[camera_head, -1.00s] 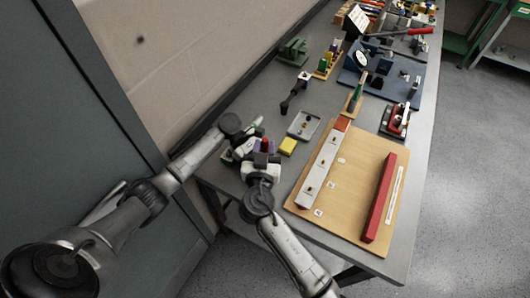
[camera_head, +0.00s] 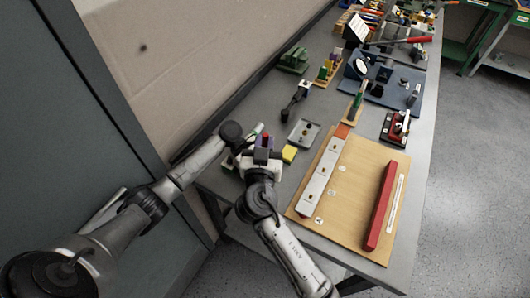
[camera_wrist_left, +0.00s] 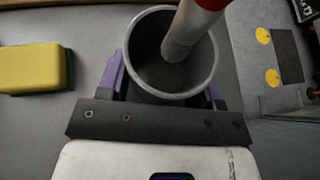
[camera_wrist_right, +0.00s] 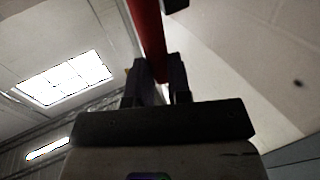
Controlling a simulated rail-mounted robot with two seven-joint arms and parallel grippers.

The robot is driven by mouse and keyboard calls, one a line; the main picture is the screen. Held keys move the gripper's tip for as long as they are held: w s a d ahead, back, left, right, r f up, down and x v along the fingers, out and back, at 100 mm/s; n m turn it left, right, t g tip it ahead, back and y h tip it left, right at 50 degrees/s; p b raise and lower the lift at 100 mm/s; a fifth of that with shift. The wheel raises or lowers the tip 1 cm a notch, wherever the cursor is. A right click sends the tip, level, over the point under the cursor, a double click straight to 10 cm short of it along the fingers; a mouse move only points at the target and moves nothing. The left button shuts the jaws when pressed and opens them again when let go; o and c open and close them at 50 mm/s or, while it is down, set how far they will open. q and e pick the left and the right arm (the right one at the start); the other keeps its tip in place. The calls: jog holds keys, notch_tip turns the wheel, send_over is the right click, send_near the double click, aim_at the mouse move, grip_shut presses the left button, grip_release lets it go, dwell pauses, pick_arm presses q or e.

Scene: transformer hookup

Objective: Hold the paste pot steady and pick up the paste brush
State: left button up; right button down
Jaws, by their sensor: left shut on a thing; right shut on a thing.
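The paste pot (camera_wrist_left: 143,78) is a grey round cup, seen from above in the left wrist view. My left gripper (camera_wrist_left: 166,88) is shut on it, with a purple finger on each side. The paste brush (camera_wrist_left: 185,35) has a pale grey shaft and a red upper part. It leans, and its lower end shows within the pot's mouth. In the right wrist view my right gripper (camera_wrist_right: 160,82) is shut on the red part of the brush (camera_wrist_right: 148,30). In the head view my right gripper (camera_head: 263,156) is above the table's near left corner and partly hides the pot and left gripper.
A yellow sponge (camera_head: 289,154) lies just right of the grippers; it also shows in the left wrist view (camera_wrist_left: 30,67). A black-handled tool (camera_head: 293,103) lies behind.

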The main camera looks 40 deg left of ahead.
jog(key=shift+r, duration=2.4)
pick_arm(q)
jog(key=o, duration=0.8)
